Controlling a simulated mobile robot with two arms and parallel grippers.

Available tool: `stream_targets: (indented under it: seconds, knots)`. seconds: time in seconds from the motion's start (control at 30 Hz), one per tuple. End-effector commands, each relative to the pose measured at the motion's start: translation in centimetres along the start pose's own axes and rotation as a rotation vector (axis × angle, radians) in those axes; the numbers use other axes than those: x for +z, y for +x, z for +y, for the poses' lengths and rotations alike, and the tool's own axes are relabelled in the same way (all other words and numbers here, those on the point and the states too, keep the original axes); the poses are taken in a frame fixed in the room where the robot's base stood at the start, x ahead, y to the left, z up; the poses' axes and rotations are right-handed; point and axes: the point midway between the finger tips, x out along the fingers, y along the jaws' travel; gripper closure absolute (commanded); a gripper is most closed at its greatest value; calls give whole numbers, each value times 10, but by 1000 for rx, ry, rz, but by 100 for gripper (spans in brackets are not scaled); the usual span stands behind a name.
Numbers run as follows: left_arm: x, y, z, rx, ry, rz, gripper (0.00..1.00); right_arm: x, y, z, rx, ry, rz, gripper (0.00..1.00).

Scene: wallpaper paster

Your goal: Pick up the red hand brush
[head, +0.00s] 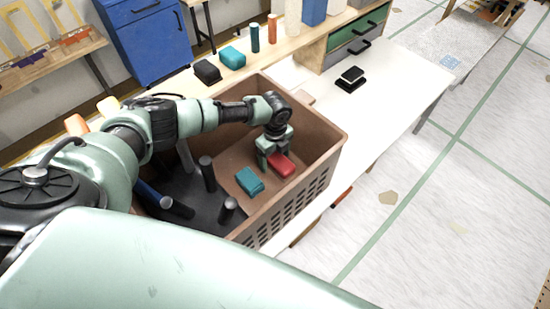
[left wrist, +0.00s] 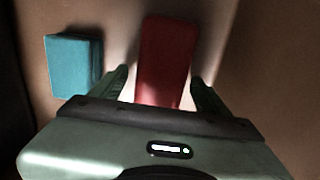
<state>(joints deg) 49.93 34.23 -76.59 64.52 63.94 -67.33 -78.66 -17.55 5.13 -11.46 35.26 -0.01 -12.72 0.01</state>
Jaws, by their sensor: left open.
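The red hand brush (head: 282,165) lies on the floor of a brown crate (head: 314,130), near its right wall. My left gripper (head: 269,160) reaches down into the crate at the brush. In the left wrist view, the red brush (left wrist: 166,60) runs between the two open fingers of the gripper (left wrist: 160,85), with a gap on each side. The near end of the brush is hidden by the gripper body. My right gripper is not in view.
A teal block (head: 249,181) lies in the crate left of the brush; it also shows in the left wrist view (left wrist: 74,65). Dark upright posts (head: 207,174) stand in the crate's left part. The crate walls are close around my gripper. A black item (head: 351,78) lies on the white table.

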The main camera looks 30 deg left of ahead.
Motion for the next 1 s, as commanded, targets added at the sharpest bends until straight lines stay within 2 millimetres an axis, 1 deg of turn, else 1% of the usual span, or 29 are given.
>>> stream_targets:
  seconds: [0.03,0.1,0.23,0.27,0.3,0.37,0.4,0.47,0.5,0.53,0.83,0.93,1.0]
  knots:
    - [0,2,0,0,0,0,24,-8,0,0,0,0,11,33]
    - [0,3,0,0,1,0,24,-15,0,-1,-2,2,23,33]
    - [0,3,0,0,1,0,24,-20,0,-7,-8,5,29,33]
    - [0,3,0,0,1,0,26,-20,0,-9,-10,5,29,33]
    - [0,3,0,0,1,0,38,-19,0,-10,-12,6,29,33]
    - [0,3,0,-1,1,0,54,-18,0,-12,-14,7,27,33]
    - [0,3,0,-1,1,0,65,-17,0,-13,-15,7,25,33]
    - [0,3,0,-1,1,0,82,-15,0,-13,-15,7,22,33]
    - [0,3,0,-1,1,0,93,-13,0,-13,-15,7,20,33]
    - [0,2,0,-1,1,0,96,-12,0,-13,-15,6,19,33]
    - [0,0,-1,-2,1,0,96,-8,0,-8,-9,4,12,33]
    - [0,-7,-1,-3,0,0,96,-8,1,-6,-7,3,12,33]
    - [0,-15,-2,-5,2,1,96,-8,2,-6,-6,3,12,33]
